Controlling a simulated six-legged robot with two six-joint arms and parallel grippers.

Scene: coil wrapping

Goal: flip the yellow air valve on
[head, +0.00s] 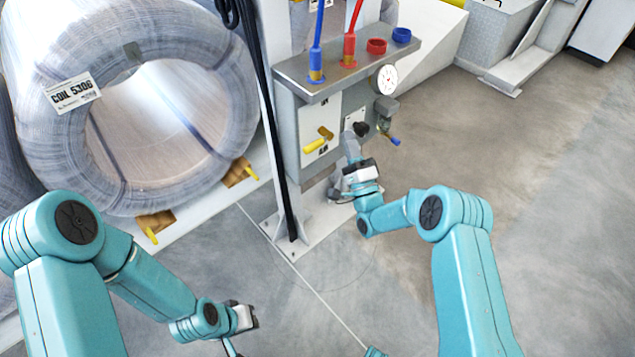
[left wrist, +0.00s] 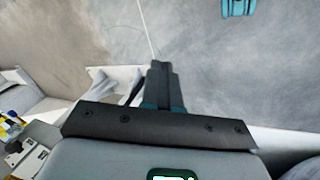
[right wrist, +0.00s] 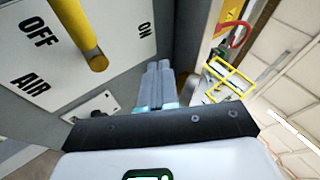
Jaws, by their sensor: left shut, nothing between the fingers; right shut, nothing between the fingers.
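The yellow air valve handle (head: 315,146) sits on a white plate (head: 322,118) on the grey panel's front. It slants down and left from its brass pivot. In the right wrist view the handle (right wrist: 80,30) stands out from the plate, which reads OFF, AIR and ON. My right gripper (head: 349,142) is shut and empty, just right of the plate. Its closed fingers also show in the right wrist view (right wrist: 159,75), beside the handle and apart from it. My left gripper (head: 252,318) is shut and empty, low over the floor, far from the panel.
A large wire coil (head: 215,95) stands left of the panel. A black cable and post (head: 268,100) run beside the panel. The floor (head: 530,220) at right is clear.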

